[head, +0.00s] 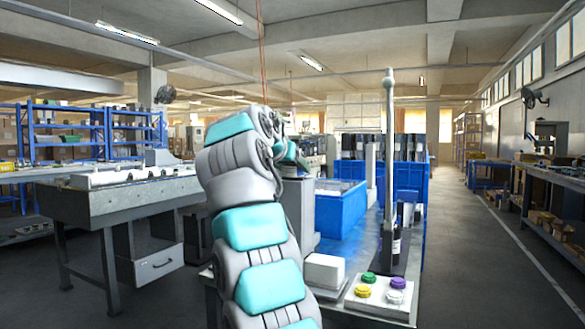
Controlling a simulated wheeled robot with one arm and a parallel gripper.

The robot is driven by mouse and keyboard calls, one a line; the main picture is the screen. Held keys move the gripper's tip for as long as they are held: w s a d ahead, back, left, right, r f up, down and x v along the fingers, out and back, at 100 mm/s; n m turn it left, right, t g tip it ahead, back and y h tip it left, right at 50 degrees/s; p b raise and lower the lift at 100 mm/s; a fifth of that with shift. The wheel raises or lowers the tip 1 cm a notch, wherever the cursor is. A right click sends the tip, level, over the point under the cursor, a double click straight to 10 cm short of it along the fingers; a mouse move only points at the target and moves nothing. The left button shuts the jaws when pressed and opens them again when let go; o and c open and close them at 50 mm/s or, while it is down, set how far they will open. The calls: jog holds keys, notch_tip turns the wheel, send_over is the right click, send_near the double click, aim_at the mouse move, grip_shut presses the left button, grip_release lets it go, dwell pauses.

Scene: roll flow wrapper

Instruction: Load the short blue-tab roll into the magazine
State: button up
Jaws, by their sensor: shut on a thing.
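My arm rises through the middle of the head view and bends right and away at the top. Its far end is hidden behind its own links and nearby equipment, so my gripper and anything in it cannot be made out. No blue-tab roll can be told apart. Several dark upright rolls (408,147) stand in a row at the back of the blue-sided machine. One dark cylinder (396,243) stands near the foot of a tall grey post (389,170). I cannot tell which part is the magazine.
A blue bin (341,206) stands right of my arm. A white box (324,270) and a panel with coloured buttons (379,291) are at the front. A grey workbench (120,199) stands left. The aisle floor (480,260) at right is clear.

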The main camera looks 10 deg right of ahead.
jog(key=shift+f+b, duration=0.55)
jog(key=shift+f, duration=0.1)
jog(key=o, duration=1.5)
jog(key=shift+o, duration=0.2)
jog(key=shift+s, duration=0.1)
jog(key=v, duration=0.7)
jog(key=shift+s+a+r+b, duration=0.2)
jog(key=shift+s+b, duration=0.05)
jog(key=shift+b, duration=0.05)
jog(key=shift+a, duration=0.1)
